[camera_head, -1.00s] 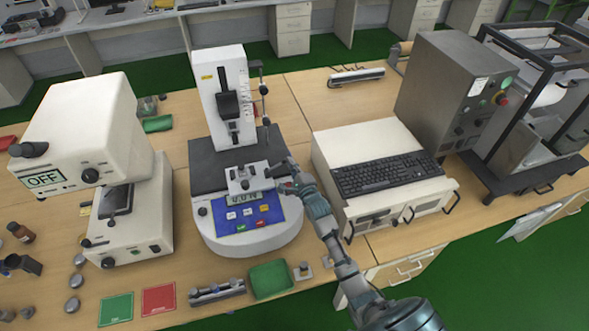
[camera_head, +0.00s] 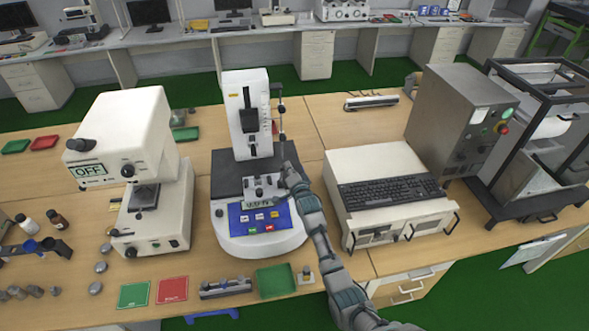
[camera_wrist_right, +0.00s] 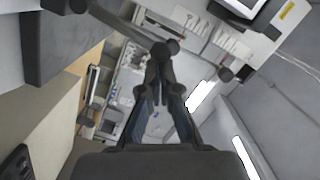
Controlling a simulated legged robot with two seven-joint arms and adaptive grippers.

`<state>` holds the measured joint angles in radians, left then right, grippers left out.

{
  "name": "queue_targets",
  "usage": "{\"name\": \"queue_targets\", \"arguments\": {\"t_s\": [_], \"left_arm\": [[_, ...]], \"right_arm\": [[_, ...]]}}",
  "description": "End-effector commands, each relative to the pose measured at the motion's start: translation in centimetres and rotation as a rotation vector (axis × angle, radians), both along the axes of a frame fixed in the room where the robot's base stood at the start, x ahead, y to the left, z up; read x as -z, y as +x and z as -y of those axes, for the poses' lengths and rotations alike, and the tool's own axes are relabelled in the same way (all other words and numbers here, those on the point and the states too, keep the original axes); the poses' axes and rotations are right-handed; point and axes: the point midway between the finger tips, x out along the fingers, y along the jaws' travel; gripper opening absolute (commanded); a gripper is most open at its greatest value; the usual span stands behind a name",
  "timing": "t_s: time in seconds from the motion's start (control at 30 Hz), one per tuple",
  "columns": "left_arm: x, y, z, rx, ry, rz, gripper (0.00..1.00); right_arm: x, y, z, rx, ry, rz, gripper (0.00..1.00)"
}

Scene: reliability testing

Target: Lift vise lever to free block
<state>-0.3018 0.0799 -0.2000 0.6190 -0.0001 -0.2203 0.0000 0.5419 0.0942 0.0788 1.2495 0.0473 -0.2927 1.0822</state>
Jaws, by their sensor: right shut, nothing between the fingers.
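The white test machine (camera_head: 245,115) stands mid-table with a dark platform and a blue control panel (camera_head: 258,218). A small grey vise (camera_head: 262,188) sits on its platform, above the display. My right gripper (camera_head: 288,172) is at the vise's right side and hides part of it. In the right wrist view the right gripper (camera_wrist_right: 160,62) has its fingertips together, with nothing between them. A dark rod with a round knob (camera_wrist_right: 166,47), seemingly the vise lever, lies just at the fingertips; I cannot tell whether they touch. I cannot make out the block. My left gripper is out of view.
A white device marked OFF (camera_head: 120,140) stands left of the machine. A white case with a black keyboard (camera_head: 390,192) stands to the right, close to my right arm. A green tray (camera_head: 275,280) and a red mat (camera_head: 172,290) lie in front.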

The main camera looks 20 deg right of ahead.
Motion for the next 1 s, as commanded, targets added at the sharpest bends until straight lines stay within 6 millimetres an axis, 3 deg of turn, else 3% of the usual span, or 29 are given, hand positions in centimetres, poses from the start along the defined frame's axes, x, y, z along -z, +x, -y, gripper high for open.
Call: {"name": "queue_targets", "arguments": {"t_s": [0.3,1.0], "left_arm": [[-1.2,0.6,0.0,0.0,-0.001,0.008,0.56],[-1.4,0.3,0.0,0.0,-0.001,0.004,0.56]], "right_arm": [[-0.6,0.2,-1.3,0.0,-0.071,-0.017,0.0],[-0.5,0.3,-1.7,0.0,-0.07,-0.017,0.0]]}}
